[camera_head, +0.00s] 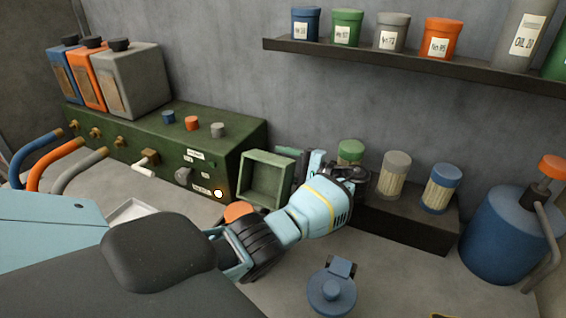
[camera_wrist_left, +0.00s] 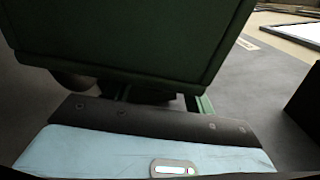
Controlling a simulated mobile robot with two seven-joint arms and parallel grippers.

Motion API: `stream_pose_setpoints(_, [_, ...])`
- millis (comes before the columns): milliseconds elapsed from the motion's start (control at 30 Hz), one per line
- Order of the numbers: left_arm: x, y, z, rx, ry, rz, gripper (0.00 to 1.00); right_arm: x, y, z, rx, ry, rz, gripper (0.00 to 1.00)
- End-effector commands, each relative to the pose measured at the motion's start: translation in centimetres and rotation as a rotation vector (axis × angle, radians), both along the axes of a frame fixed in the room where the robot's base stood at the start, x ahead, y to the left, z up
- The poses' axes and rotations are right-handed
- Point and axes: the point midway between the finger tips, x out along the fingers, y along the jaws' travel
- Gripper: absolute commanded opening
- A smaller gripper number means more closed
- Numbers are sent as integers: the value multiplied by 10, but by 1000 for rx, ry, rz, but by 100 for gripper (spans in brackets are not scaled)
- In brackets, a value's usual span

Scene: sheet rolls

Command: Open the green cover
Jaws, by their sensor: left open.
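The green cover (camera_head: 266,179) is a square panel with a raised rim and a recessed face, at the right end of the green machine (camera_head: 185,150). In the left wrist view a large dark green panel (camera_wrist_left: 130,40), seemingly this cover, fills the top and hides the fingertips. My left gripper (camera_head: 318,165) is just to the right of the cover, close to its edge. It is open; whether it touches the cover cannot be told. Its black and light-blue body shows at the bottom of the wrist view. My right gripper is not in view.
A dark stand with green, grey and blue capped rolls (camera_head: 396,175) is right behind the gripper. A blue lidded pot (camera_head: 332,290) is on the table in front. A blue pump bottle (camera_head: 497,235) stands at right. A shelf (camera_head: 400,64) with tins hangs above.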

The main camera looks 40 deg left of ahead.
Motion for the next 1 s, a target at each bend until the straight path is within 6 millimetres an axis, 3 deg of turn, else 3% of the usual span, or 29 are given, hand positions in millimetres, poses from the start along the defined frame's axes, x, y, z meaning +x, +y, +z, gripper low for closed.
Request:
stream_pose_setpoints(233, [0,1,0,0,0,0,52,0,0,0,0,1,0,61])
stream_pose_setpoints(633, [0,0,0,0,0,0,0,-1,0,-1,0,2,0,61])
stream_pose_setpoints(1000, [0,12,3,10,-28,2,0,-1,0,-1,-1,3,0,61])
